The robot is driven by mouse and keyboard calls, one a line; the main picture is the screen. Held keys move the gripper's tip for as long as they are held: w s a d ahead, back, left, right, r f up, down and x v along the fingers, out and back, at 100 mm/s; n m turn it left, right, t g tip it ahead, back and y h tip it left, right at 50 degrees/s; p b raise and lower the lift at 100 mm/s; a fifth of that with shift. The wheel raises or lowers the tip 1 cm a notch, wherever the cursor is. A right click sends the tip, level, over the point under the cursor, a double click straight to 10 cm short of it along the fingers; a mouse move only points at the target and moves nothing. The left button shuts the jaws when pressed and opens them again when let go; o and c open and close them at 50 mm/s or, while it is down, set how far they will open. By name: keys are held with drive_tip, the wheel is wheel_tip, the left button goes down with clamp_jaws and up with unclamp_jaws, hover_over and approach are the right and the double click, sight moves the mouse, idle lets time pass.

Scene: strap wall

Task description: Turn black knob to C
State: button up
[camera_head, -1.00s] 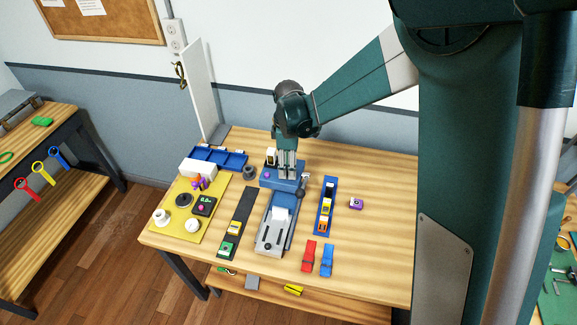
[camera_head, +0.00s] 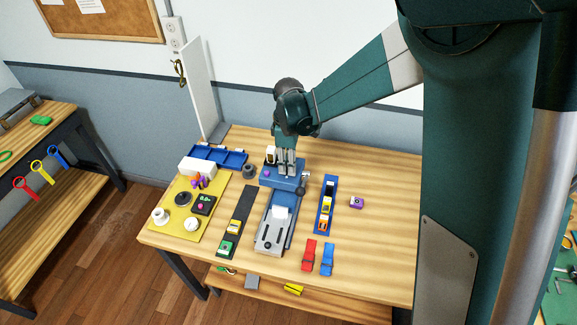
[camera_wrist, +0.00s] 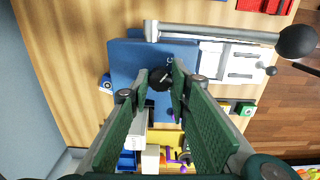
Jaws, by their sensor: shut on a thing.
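The black knob (camera_wrist: 160,80) sits on top of a blue block, between my fingertips, in the wrist view. A pale pointer mark shows on it, and a small light letter is beside it towards the top right. My gripper (camera_wrist: 159,75) points down and is shut on the knob. The blue block (camera_wrist: 128,52) also shows in the head view (camera_head: 283,183), at the back middle of the table. There my gripper (camera_head: 286,171) stands over the block and hides the knob.
A lever with a black ball end (camera_wrist: 296,41) runs alongside the blue block. A grey vise-like slide (camera_head: 271,236) stands in front. A yellow board (camera_head: 187,230) with round parts lies to the left, a blue rail (camera_head: 322,228) to the right. The table's right side is mostly clear.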

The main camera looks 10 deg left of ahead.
drive_tip(key=o, duration=0.9)
drive_tip(key=shift+r, duration=6)
